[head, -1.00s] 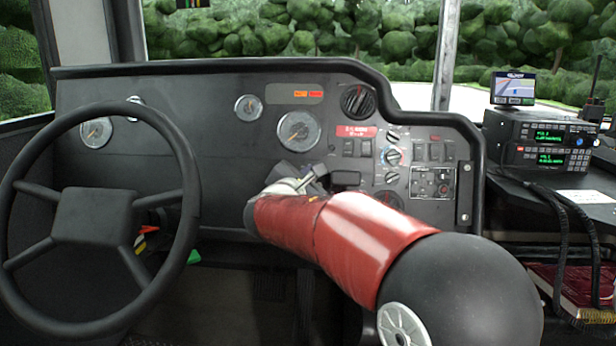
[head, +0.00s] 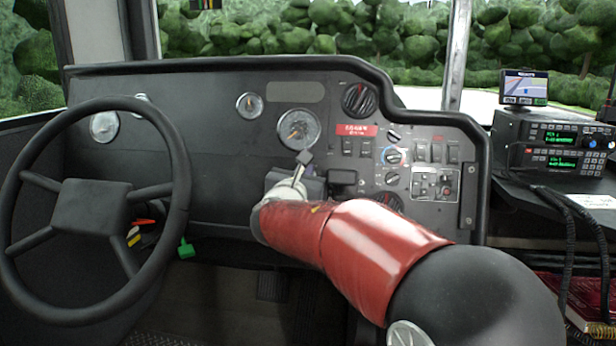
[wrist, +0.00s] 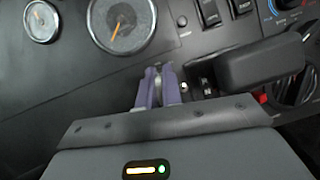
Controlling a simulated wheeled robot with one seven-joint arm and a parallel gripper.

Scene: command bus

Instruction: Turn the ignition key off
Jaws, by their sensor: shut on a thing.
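My gripper (wrist: 158,82) shows in the wrist view with its two purple-grey fingers close together against the dash, below the large round gauge (wrist: 122,22). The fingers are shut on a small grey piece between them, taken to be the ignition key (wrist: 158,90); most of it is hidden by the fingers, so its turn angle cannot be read. In the head view my red arm covers the key, and the gripper's dark body (head: 283,180) shows only in part. The warning-light strip (head: 296,92) on the dash is dark.
A black block-shaped part (wrist: 262,62) juts out just right of my fingers. Rocker switches (head: 357,147) and knobs lie to the right on the dash. The steering wheel (head: 183,150) stands at left. Radios (head: 548,146) sit at far right.

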